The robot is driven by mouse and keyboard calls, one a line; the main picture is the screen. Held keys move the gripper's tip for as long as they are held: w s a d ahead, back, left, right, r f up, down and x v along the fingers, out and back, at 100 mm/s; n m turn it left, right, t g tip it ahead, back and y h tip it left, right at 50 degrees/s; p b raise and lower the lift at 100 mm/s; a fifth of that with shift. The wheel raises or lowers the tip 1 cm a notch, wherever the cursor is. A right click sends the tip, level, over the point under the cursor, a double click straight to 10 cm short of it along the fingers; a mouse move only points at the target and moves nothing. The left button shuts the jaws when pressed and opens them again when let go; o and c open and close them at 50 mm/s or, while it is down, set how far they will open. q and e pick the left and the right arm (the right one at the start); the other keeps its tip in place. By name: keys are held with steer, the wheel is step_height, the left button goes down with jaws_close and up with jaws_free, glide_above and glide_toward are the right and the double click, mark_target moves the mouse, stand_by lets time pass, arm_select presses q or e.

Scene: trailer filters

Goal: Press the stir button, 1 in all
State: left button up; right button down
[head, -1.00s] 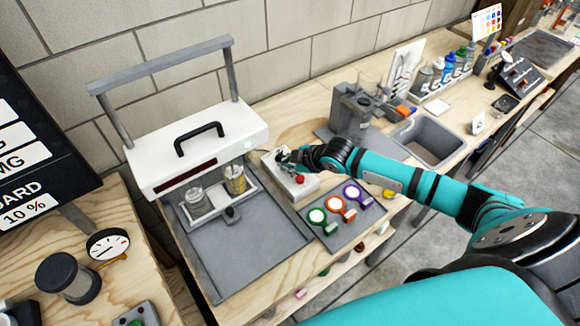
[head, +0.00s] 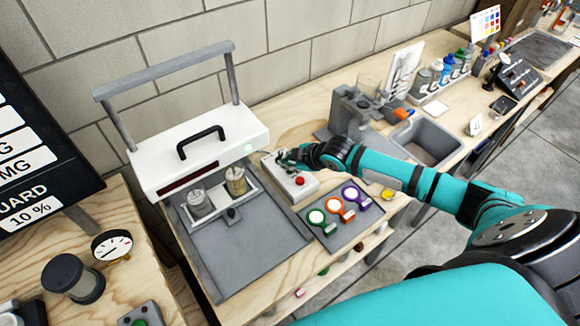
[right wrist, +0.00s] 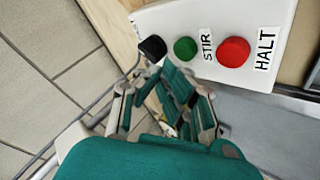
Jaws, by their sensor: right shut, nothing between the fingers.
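A white control box (head: 300,192) sits on the bench right of the white stirrer with the black handle (head: 200,135). In the right wrist view the box carries a green button (right wrist: 185,48) beside the label STIR, a red button (right wrist: 233,52) beside HALT, and a black knob (right wrist: 152,47). My right gripper (head: 286,157) is shut and empty at the box's far end. In the right wrist view its fingertips (right wrist: 168,72) are close to the green button; I cannot tell if they touch it. The arm hides the green button in the head view. My left gripper is not in view.
Two jars (head: 199,203) stand on the stirrer's shelf. A grey mat with green, orange and purple ringed tools (head: 335,232) lies in front of the box. A grey bin (head: 427,140) and a grey device (head: 352,110) stand farther right. A gauge (head: 111,245) is on the left bench.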

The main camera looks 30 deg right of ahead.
step_height(320, 180, up, 5)
steer(key=p, duration=0.5)
steer(key=shift+r, duration=0.1)
stand_by(0.3)
steer(key=shift+f, duration=0.2)
stand_by(0.3)
